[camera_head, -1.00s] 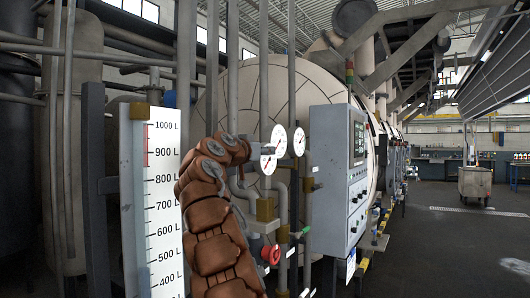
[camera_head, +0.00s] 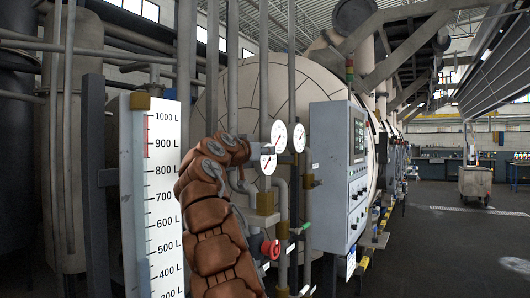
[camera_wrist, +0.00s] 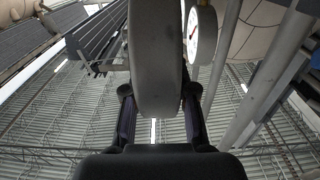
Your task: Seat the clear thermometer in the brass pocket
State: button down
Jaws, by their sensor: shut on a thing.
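My gripper (camera_head: 260,149) is at the end of my brown arm, beside the pipes. It is shut on a round white-faced dial thermometer (camera_head: 268,164), seen just below the jaws. In the wrist view the thermometer's grey casing (camera_wrist: 157,60) rises between my two fingers (camera_wrist: 157,112) and hides much of what lies beyond; its stem cannot be made out. A brass fitting (camera_head: 265,203) stands on the pipework below the held dial, apart from it. Another brass fitting (camera_head: 308,181) is to the right. I cannot tell which is the pocket.
Two white gauges (camera_head: 279,136) (camera_head: 299,138) stand close behind my gripper; one also shows in the wrist view (camera_wrist: 202,35). A grey control cabinet (camera_head: 338,175) is to the right, a litre scale (camera_head: 161,190) to the left. A red knob (camera_head: 270,249) sits low.

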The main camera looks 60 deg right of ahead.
jog(key=shift+f, duration=0.3)
jog(key=c, duration=0.8)
grip_release()
jog(key=shift+c, duration=0.2)
jog(key=shift+a+r, duration=0.15)
jog(key=shift+a, duration=1.1)
jog(key=a, duration=0.9)
jog(key=shift+s+a, duration=0.2)
jog(key=shift+a, duration=0.05)
